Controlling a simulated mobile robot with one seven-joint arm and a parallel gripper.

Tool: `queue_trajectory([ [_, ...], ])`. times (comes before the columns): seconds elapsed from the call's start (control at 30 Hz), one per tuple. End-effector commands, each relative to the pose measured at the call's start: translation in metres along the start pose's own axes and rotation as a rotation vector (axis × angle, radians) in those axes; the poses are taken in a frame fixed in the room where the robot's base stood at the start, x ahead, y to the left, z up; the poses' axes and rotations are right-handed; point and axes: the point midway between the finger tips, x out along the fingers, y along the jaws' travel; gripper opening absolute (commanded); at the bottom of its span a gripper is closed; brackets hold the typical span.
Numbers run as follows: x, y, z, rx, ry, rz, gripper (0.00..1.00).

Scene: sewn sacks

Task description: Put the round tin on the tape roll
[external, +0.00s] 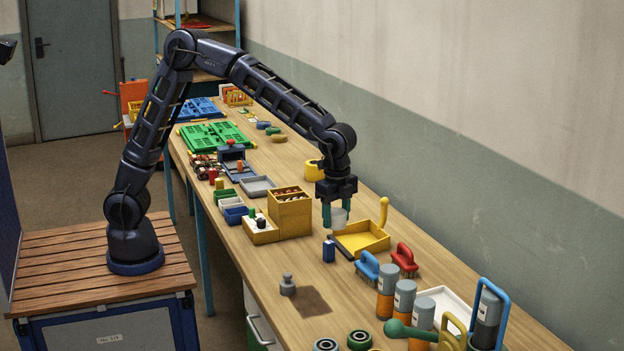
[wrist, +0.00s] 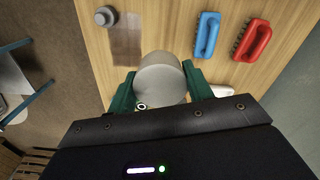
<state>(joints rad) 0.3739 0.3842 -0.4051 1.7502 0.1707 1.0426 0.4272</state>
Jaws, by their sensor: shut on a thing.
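The round tin (external: 338,219) is a pale grey-white cylinder, and it also shows in the wrist view (wrist: 160,82). My gripper (external: 336,212) is shut on it, with one green finger on each side; the fingers show in the wrist view too (wrist: 160,88). The tin looks upright and seems held above the bench, beside the yellow dustpan. Two dark rings lie at the front edge, one with a blue-grey middle (external: 326,345) and one with a green middle (external: 359,340). A yellow round thing (external: 314,170) stands behind my gripper. I cannot tell which is the tape roll.
A grey weight (external: 287,285) is beside a brown patch (external: 312,301). Several cans stand front right.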

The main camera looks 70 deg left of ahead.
Motion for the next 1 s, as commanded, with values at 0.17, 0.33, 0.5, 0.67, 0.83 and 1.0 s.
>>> queue_trajectory([
  [0.17, -0.006, -0.057, 0.02, -0.106, 0.003, 0.002, 0.27],
  [0.33, -0.013, -0.125, 0.052, -0.237, 0.006, 0.006, 0.27],
  [0.5, -0.021, -0.188, 0.092, -0.364, 0.008, 0.008, 0.27],
  [0.67, -0.027, -0.243, 0.136, -0.481, 0.008, 0.009, 0.27],
  [0.83, -0.034, -0.297, 0.188, -0.604, 0.01, 0.01, 0.27],
  [1.0, -0.04, -0.344, 0.245, -0.724, 0.01, 0.011, 0.27],
])
